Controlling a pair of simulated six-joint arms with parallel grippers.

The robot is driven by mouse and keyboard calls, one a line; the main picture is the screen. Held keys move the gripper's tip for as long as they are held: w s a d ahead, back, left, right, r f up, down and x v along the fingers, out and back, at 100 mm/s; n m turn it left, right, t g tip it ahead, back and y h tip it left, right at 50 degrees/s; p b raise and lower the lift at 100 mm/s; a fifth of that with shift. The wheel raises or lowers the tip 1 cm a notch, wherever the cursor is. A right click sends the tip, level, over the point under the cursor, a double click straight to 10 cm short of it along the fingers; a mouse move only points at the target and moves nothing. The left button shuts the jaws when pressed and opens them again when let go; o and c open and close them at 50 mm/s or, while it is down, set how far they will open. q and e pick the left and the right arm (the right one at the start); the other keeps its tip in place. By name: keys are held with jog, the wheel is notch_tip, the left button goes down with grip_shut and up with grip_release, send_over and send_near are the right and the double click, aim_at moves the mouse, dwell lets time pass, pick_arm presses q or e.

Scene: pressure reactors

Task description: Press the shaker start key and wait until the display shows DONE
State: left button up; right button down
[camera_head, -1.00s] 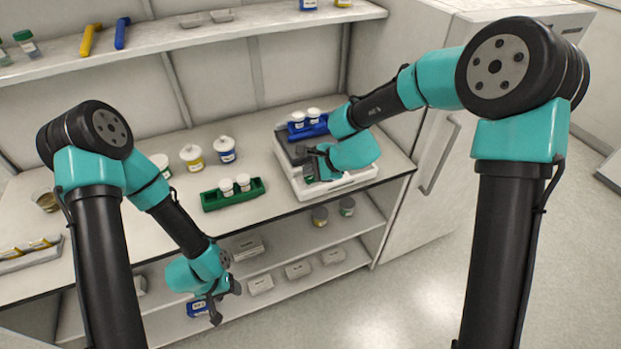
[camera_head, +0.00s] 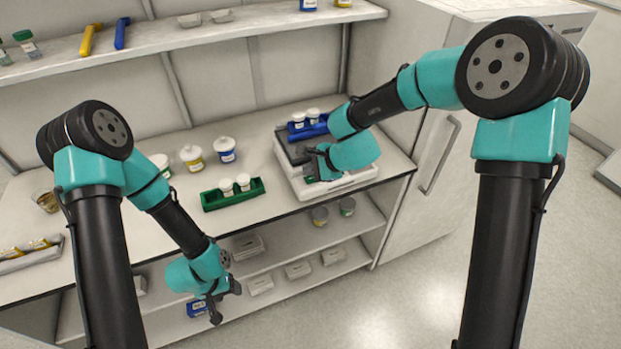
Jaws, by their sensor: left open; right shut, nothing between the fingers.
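The shaker (camera_head: 352,181) is a white and grey machine at the right end of the bench. A blue rack (camera_head: 309,130) with two white-capped vessels stands on its back part. My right gripper (camera_head: 312,165) is shut and empty, low over the shaker's front part. The gripper and arm hide the start key and the display, so I cannot read the display or tell whether the fingers touch the key. My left gripper (camera_head: 226,302) is open and empty, in front of the bench at the level of the lower shelves.
A green rack (camera_head: 233,196) with two white-capped vessels stands left of the shaker. White-lidded jars (camera_head: 192,158) are behind it. A tray (camera_head: 30,257) lies at the bench's left end. A white cabinet (camera_head: 440,150) stands at the right. Lower shelves hold several boxes.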

jog(key=shift+f, duration=0.1)
dwell(0.6)
jog(key=shift+f, duration=0.3)
